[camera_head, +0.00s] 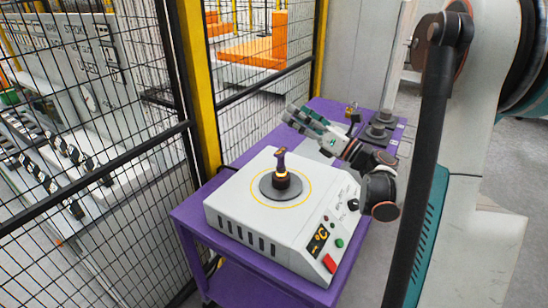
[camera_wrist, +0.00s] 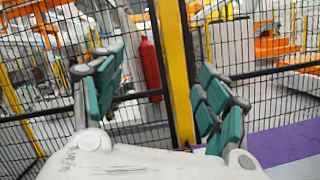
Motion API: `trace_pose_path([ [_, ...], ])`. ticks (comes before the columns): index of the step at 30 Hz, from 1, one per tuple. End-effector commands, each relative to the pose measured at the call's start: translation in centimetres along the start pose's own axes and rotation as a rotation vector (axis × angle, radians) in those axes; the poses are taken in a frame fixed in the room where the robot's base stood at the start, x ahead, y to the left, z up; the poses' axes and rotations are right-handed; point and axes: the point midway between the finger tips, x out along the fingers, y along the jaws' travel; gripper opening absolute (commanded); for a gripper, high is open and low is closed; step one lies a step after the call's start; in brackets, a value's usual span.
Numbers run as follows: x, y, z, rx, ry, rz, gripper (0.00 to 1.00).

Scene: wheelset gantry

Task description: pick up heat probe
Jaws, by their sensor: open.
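What looks like the heat probe (camera_head: 281,166) stands upright on a dark round plate (camera_head: 268,189) on top of a white heater box (camera_head: 240,222). It is a small dark piece with a glowing orange band near its base. My gripper (camera_head: 304,118) is up and behind the probe in the head view, pointing to the left and away from it. Its green-padded fingers are apart with nothing between them; they also show spread in the wrist view (camera_wrist: 163,88). The probe is not visible in the wrist view.
The heater box sits on a purple table (camera_head: 190,217). Small dark metal parts (camera_head: 380,123) stand at the table's far end. A black mesh fence (camera_head: 90,130) with a yellow post (camera_head: 196,80) runs close along the table's left side. A red cylinder (camera_wrist: 150,67) shows beyond the fence.

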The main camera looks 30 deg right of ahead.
Motion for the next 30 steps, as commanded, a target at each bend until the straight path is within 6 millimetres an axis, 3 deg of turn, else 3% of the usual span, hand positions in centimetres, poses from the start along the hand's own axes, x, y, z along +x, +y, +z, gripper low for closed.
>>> trace_pose_path([
  [1, -2.5, -1.9, -2.5, -0.096, 0.059, -0.002, 0.68],
  [6, -8.4, -4.8, -8.5, -0.316, 0.232, 0.028, 0.68],
  [11, -10.7, -5.8, -10.9, -0.39, 0.303, 0.049, 0.68],
  [14, -10.1, -5.8, -11.5, -0.398, 0.312, 0.054, 0.68],
  [24, -4.2, -5.8, -13.3, -0.396, 0.31, 0.054, 0.68],
  [30, -2.7, -5.8, -13.7, -0.396, 0.309, 0.051, 0.68],
])
